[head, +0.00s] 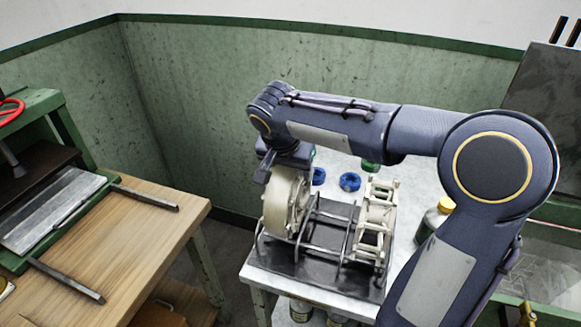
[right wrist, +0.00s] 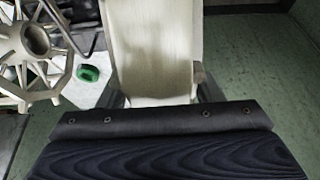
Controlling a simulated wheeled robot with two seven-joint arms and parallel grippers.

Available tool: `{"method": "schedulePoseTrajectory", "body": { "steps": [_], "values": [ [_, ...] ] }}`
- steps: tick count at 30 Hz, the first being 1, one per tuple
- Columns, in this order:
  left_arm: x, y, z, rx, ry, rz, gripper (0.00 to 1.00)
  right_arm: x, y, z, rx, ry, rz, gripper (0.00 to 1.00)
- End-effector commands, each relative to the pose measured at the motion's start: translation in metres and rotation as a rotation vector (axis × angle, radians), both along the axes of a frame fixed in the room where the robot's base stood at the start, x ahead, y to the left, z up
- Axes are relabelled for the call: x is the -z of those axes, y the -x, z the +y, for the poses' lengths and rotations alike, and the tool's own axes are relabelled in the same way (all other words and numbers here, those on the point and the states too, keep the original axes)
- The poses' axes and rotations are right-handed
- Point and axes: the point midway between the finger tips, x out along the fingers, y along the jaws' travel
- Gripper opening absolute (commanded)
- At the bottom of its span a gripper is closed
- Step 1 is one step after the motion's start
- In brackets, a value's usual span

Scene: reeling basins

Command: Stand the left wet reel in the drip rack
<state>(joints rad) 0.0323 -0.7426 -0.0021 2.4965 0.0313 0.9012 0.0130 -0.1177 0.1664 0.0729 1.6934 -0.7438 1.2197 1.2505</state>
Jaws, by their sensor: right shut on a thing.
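My right gripper (head: 283,163) is shut on a cream reel (head: 282,203), gripping it from above near its top. The reel is upright at the left end of the dark wire drip rack (head: 325,262), beside the rack's wire loops; I cannot tell whether it rests on the rack base. In the right wrist view, the held reel (right wrist: 155,50) fills the space between the fingers (right wrist: 160,92). A second, open-framed reel (head: 375,225) stands in the right part of the rack, and its spokes show in the right wrist view (right wrist: 35,45). My left gripper is out of view.
The rack stands on a pale table (head: 258,276). Blue rings (head: 350,181) and a green item (head: 370,165) lie behind it. A yellow-capped jar (head: 438,213) is to the right, partly behind my arm. A wooden bench (head: 130,240) with metal bars is at left, across a gap.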

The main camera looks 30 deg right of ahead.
Motion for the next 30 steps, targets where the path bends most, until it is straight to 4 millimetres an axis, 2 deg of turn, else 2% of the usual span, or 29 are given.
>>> {"method": "schedulePoseTrajectory", "body": {
  "steps": [9, 10, 15, 16, 25, 30],
  "values": [
    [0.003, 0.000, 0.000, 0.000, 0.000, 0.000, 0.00, 0.002, 0.000, 0.000, 0.000, 0.000, -0.001, 0.33],
    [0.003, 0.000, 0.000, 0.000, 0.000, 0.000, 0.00, 0.003, 0.000, 0.000, 0.000, 0.000, -0.001, 0.61],
    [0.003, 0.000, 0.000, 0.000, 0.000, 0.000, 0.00, 0.003, 0.000, 0.000, 0.000, 0.000, -0.001, 0.83],
    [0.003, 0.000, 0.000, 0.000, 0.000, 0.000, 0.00, 0.003, 0.000, 0.000, 0.000, 0.000, -0.001, 0.85],
    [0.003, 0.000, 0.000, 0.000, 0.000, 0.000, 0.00, 0.001, 0.001, 0.001, -0.001, 0.000, 0.000, 0.85],
    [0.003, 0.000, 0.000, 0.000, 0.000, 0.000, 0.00, -0.021, 0.005, 0.008, -0.003, 0.000, -0.005, 0.85]
  ]
}}
